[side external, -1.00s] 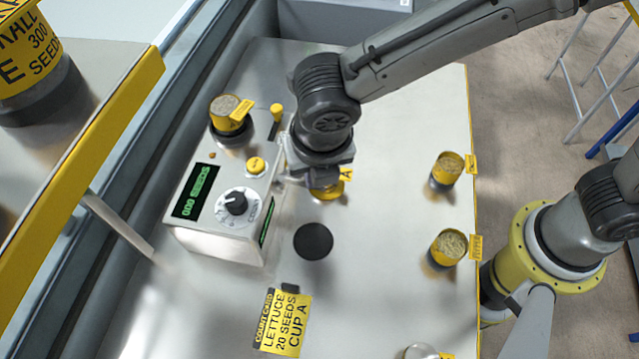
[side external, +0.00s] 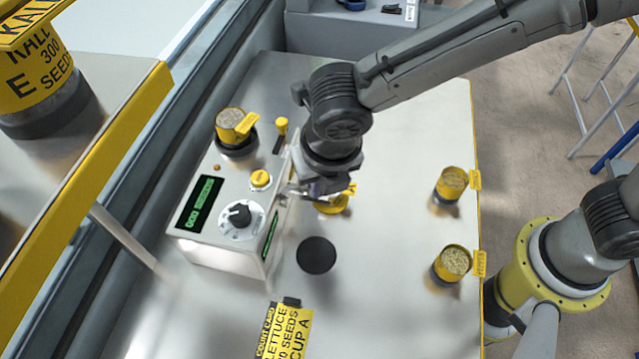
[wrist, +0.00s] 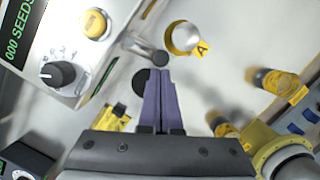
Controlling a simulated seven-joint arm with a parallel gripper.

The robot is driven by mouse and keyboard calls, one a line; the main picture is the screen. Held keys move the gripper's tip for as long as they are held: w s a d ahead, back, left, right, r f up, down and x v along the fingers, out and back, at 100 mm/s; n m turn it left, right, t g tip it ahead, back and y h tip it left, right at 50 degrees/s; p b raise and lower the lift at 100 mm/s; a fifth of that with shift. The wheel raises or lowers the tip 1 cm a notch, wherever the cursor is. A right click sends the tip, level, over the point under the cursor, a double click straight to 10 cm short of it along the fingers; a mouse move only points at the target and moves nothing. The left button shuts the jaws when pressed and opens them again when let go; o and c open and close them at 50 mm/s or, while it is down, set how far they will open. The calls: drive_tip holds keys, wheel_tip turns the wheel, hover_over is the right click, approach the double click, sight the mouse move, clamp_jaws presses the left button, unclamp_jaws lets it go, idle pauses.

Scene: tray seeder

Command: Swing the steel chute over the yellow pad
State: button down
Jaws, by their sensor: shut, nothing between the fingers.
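The steel chute (wrist: 146,51) is a short tube sticking out from the seeder's side in the wrist view. Its outer end is dark and lies close to a round, yellow-edged cup with an A tag (wrist: 184,38). In the side view that yellow piece (side external: 334,206) is partly hidden by my gripper. I cannot make out a separate yellow pad. A black disc (side external: 316,255) lies bare on the table. My gripper (wrist: 158,76) has its purple fingers shut and empty, pointing towards the chute's end. Whether they touch it I cannot tell.
The seeder box (side external: 225,215) with display and knob stands left of my gripper. A yellow cup (side external: 236,125) sits on its top. Two yellow cups (side external: 453,183) (side external: 452,263) stand at the right edge. A yellow card (side external: 285,333) lies in front. The middle right is clear.

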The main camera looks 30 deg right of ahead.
drive_tip(key=shift+w+d, duration=0.2)
drive_tip(key=shift+d, duration=0.1)
drive_tip(key=shift+w+d, duration=0.7)
drive_tip(key=shift+w, duration=0.25)
idle(0.5)
